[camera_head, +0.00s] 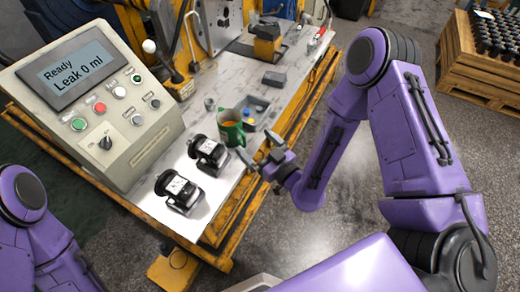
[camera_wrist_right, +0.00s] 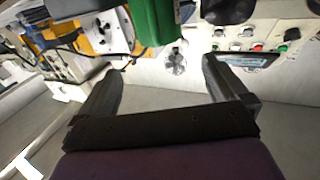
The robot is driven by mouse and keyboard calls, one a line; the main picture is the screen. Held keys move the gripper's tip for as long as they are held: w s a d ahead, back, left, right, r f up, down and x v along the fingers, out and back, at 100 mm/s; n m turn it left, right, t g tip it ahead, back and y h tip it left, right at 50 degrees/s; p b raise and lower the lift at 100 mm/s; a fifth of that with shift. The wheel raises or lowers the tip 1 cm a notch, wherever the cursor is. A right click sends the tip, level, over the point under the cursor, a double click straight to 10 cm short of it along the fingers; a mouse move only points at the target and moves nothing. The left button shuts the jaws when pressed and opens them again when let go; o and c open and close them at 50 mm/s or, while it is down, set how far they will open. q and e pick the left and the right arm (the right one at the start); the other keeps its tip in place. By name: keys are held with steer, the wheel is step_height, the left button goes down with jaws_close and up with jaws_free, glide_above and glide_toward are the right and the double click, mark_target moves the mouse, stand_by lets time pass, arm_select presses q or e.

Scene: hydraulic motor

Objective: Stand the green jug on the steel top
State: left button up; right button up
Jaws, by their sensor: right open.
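The green jug (camera_head: 231,128) stands upright near the right edge of the pale, streaked bench top (camera_head: 226,182), with something orange-brown visible inside its mouth. In the wrist view the green jug (camera_wrist_right: 153,22) shows at the top edge, partly cut off, beyond the fingertips. My right gripper (camera_head: 257,146) is open and empty, just to the lower right of the jug at the bench edge. Its spread fingers also show in the wrist view (camera_wrist_right: 162,68), with nothing between them. My left arm shows at the lower left, but its gripper is out of view.
Two black motor-like units (camera_head: 180,192) (camera_head: 208,155) sit on the top left of and below the jug. A grey tray (camera_head: 266,101) lies behind it. A control box (camera_head: 95,100) reading "Leak 0 ml" stands at the left. A crate of dark parts (camera_head: 484,62) is far right.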

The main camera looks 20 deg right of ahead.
steer(key=s+d+f+m+g+h, duration=0.3)
steer(key=s+f+g, duration=0.1)
steer(key=s+f, duration=0.35)
steer(key=s+d+f+m+g+h, duration=0.25)
steer(key=s+f+g, duration=0.3)
steer(key=f, duration=0.35)
steer(key=s+d+f+m+g+h, duration=0.1)
steer(key=s+d+f+m+g, duration=0.1)
steer(key=s, duration=0.4)
steer(key=s+d+f+m+g+h, duration=0.2)
steer(key=s+d, duration=0.2)
steer(key=s, duration=0.2)
steer(key=shift+s+d+f+g, duration=0.15)
steer(key=shift+s+g, duration=0.2)
steer(key=shift+s, duration=0.05)
steer(key=shift+m, duration=0.25)
